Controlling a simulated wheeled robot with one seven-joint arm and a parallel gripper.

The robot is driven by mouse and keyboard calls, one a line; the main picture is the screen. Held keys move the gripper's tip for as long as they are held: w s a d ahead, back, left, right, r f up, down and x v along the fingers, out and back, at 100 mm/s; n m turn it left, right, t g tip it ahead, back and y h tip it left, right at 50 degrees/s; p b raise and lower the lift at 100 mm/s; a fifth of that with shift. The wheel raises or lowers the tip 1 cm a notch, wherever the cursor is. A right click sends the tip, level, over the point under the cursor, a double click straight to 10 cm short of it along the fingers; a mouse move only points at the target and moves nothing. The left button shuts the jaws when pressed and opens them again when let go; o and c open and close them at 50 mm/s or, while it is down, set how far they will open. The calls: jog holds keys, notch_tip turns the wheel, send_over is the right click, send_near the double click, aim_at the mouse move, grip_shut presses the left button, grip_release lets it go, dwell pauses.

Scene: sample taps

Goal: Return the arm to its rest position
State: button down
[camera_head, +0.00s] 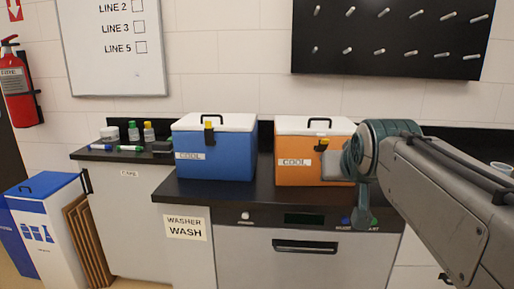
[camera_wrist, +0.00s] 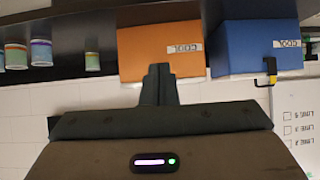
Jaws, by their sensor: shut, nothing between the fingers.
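My arm reaches in from the right in the head view, its wrist in front of the right side of the orange cooler (camera_head: 297,173). In the wrist view, which is upside down, my gripper (camera_wrist: 158,72) has its fingers together with nothing between them. The fingertips overlap the orange cooler (camera_wrist: 135,53) in that picture; I cannot tell the distance. The blue cooler (camera_head: 228,158) stands left of the orange one, and it also shows in the wrist view (camera_wrist: 250,45).
Both coolers stand on a dark counter (camera_head: 190,191) above a washer (camera_head: 270,233). A black peg board (camera_head: 390,30) hangs on the wall. Several jars (camera_wrist: 42,52) show at the left of the wrist view.

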jog(key=s+a+f+g+p, duration=0.1)
jog(key=s+f+g+p, duration=0.3)
jog(key=s+p, duration=0.2)
jog(key=s+a+f+g+p, duration=0.1)
jog(key=s+f+g+p, duration=0.3)
jog(key=s+p, duration=0.3)
jog(key=s, duration=0.4)
jog(key=shift+f+n+y, duration=0.2)
jog(key=shift+n+y, duration=0.2)
jog(key=shift+w, duration=0.15)
